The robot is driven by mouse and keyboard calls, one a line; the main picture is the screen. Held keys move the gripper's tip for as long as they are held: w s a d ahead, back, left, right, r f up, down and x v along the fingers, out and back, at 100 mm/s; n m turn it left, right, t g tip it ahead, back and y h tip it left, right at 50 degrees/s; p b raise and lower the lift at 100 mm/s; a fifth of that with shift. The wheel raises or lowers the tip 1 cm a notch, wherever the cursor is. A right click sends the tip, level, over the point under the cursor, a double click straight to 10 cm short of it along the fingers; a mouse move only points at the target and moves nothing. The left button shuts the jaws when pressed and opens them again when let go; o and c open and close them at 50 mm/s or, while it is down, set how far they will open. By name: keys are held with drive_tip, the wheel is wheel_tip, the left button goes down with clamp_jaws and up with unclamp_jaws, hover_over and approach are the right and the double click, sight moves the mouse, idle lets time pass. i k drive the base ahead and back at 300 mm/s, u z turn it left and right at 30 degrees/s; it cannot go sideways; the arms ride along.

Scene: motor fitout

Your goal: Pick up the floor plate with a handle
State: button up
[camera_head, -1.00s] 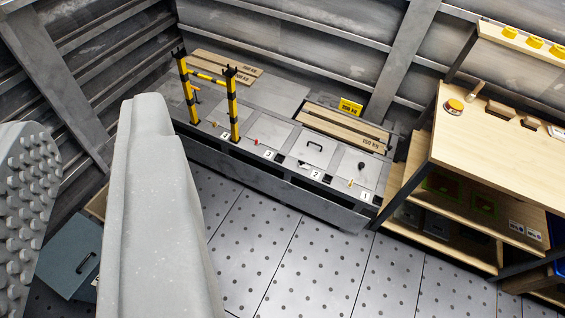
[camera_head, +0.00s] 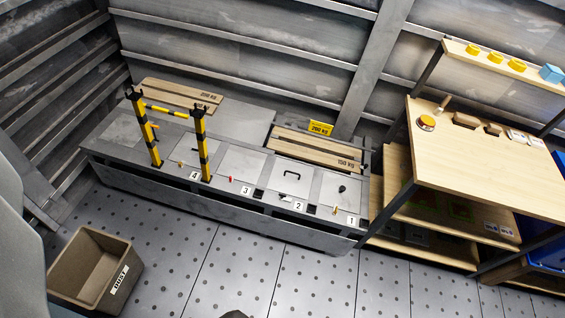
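A grey plate with a black handle (camera_head: 293,183) lies in the top of the long low metal bench, behind the number 2 label. It lies flat among similar plates. No loose plate with a handle shows on the open floor in this view. A smooth grey part of my gripper or arm (camera_head: 18,200) shows only at the left edge, well apart from the bench. Its fingertips cannot be made out, nor whether it holds anything.
A brown bin labelled DUST (camera_head: 95,268) stands on the floor at lower left. Yellow-black posts (camera_head: 202,145) rise from the bench (camera_head: 210,203). A wooden shelf table (camera_head: 490,160) stands at right. The dotted metal floor (camera_head: 300,275) in front is clear.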

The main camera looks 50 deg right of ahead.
sight(294, 179)
drive_tip(key=z, duration=0.25)
drive_tip(key=i, duration=1.25)
drive_tip(key=z, duration=1.1)
drive_tip(key=i, duration=0.55)
drive_tip(key=z, duration=0.35)
